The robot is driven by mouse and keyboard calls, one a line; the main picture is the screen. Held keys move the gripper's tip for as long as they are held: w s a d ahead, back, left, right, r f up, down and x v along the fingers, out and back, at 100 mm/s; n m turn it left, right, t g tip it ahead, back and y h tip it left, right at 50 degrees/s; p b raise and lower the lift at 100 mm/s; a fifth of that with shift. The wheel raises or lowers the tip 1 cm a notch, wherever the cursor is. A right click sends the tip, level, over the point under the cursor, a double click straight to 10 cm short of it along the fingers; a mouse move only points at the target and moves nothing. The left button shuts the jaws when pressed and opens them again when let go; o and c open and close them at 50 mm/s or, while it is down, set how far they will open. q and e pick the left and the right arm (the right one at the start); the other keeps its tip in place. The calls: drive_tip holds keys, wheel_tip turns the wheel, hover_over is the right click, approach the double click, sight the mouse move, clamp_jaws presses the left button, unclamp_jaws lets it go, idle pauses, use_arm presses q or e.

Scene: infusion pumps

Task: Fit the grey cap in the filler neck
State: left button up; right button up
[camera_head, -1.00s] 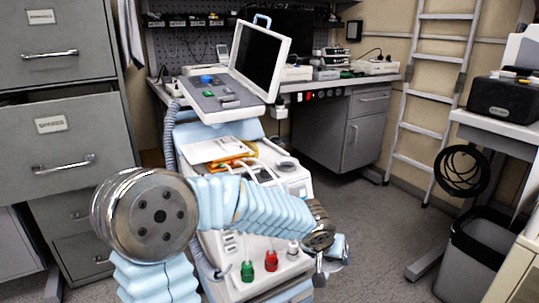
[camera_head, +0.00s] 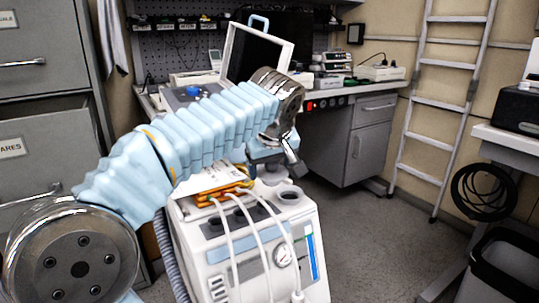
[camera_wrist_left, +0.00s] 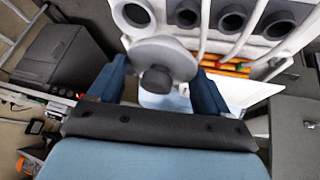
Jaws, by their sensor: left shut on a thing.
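The grey cap (camera_wrist_left: 160,62), a round disc with a knob, is between the two blue fingers of my left gripper (camera_wrist_left: 158,88) in the left wrist view. In the head view my left gripper (camera_head: 268,158) is above the white cart's top, with the cap (camera_head: 271,175) partly hidden below it. My right gripper is not in view.
The white cart (camera_head: 250,270) carries several dark sockets (camera_head: 237,220), white hoses and a gauge (camera_head: 283,256). Orange clips and papers lie behind the hoses. A tilted monitor (camera_head: 255,55) stands behind my arm. Open floor (camera_head: 375,235) lies to the right.

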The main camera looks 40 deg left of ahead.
use_arm(q)
drive_tip(key=shift+w+a+r, duration=0.1)
drive_tip(key=shift+r, duration=0.25)
drive_tip(key=shift+w+p, duration=0.25)
drive_tip(key=shift+p, duration=0.05)
drive_tip(key=w+f, duration=0.1)
drive_tip(key=w, duration=0.1)
drive_tip(key=w+f, duration=0.1)
drive_tip(key=w, duration=0.1)
drive_tip(key=w+f, duration=0.2)
drive_tip(key=shift+w, duration=0.15)
drive_tip(key=shift+f+b, duration=0.65)
drive_tip(key=shift+b, duration=0.1)
drive_tip(key=shift+f+b, duration=1.5)
drive_tip(key=shift+f, duration=0.1)
drive_tip(key=o, duration=1.3)
drive_tip(key=shift+c, duration=0.2)
